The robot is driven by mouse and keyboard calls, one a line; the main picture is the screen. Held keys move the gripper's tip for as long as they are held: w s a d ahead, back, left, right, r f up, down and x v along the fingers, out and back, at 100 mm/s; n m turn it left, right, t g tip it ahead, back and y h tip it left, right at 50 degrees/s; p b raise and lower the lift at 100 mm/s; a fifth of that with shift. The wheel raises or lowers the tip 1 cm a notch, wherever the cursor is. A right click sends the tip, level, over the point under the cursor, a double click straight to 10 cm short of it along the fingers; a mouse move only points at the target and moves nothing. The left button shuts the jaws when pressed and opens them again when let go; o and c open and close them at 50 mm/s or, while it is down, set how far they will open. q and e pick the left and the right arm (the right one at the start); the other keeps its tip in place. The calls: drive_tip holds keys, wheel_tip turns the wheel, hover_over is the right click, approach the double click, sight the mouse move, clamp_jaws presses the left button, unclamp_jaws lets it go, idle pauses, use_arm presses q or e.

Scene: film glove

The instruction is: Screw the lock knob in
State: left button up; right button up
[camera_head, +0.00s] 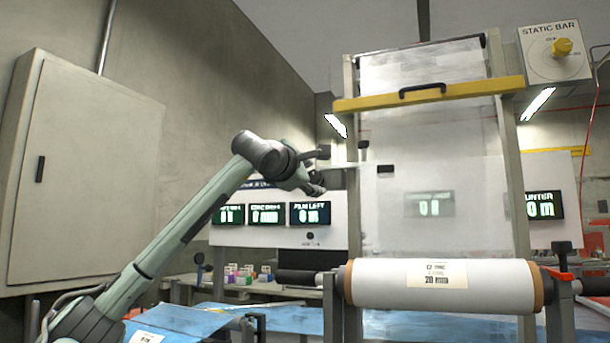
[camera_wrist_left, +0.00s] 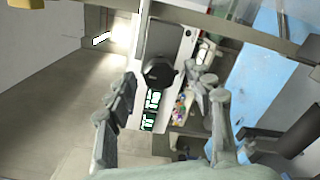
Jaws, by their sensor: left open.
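My left gripper (camera_head: 320,172) is raised beside the left post of the film stand, open, with its fingers pointing right. In the left wrist view the open gripper (camera_wrist_left: 166,86) has a finger on each side of a dark round knob (camera_wrist_left: 158,72). The knob appears between the fingers in the picture; I cannot tell its distance or whether anything touches it. A small dark piece (camera_head: 363,143) shows just right of the gripper; I cannot tell if it is the same knob. My right gripper is not in view.
The white film roll (camera_head: 389,285) lies across the stand's front. A yellow bar (camera_head: 430,95) crosses above the hanging film. A static bar box (camera_head: 555,52) with a yellow dial is upper right. A display panel (camera_head: 280,234) stands behind my gripper; a grey cabinet (camera_head: 85,165) is left.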

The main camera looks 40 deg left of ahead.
use_arm(q)
drive_tip(key=v, duration=1.1)
drive_tip(key=shift+s, duration=0.3)
drive_tip(key=shift+f, duration=0.15)
